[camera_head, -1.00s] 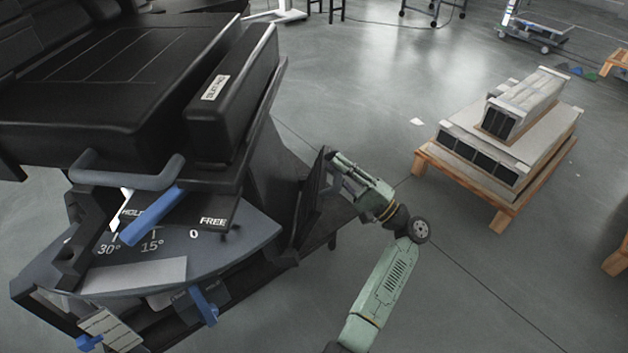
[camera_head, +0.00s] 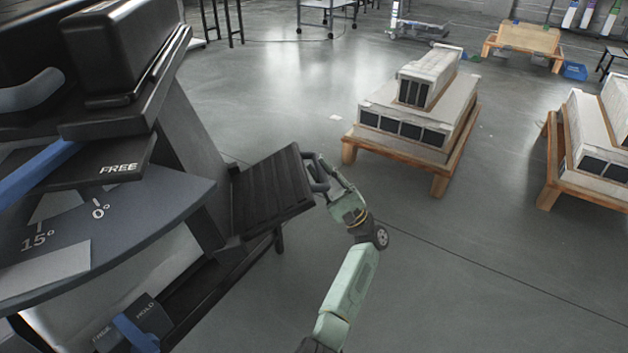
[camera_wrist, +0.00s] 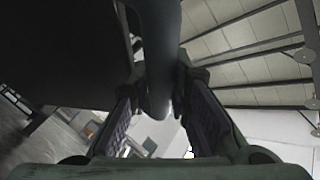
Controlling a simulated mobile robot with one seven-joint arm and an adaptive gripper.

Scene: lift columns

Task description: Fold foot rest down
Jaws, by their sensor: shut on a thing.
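The foot rest (camera_head: 270,190) is a black ribbed panel on the side of the dark chair-like machine. It sticks out to the right, tilted, with its ribbed face showing. My gripper (camera_head: 318,178) is at its outer right edge, shut on a dark bar there. In the wrist view this rounded grey bar (camera_wrist: 158,50) runs between the two finger pads of my gripper (camera_wrist: 160,108). The dark underside of a panel (camera_wrist: 65,50) fills the upper left there. The exact contact is partly hidden in the head view.
The machine has a dial plate (camera_head: 130,215) with angle marks and a blue lever (camera_head: 35,172) near a FREE label. A lower FREE/HOLD box (camera_head: 130,325) has another blue lever. Pallets with stacked units (camera_head: 420,110) stand right. Floor around my arm is clear.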

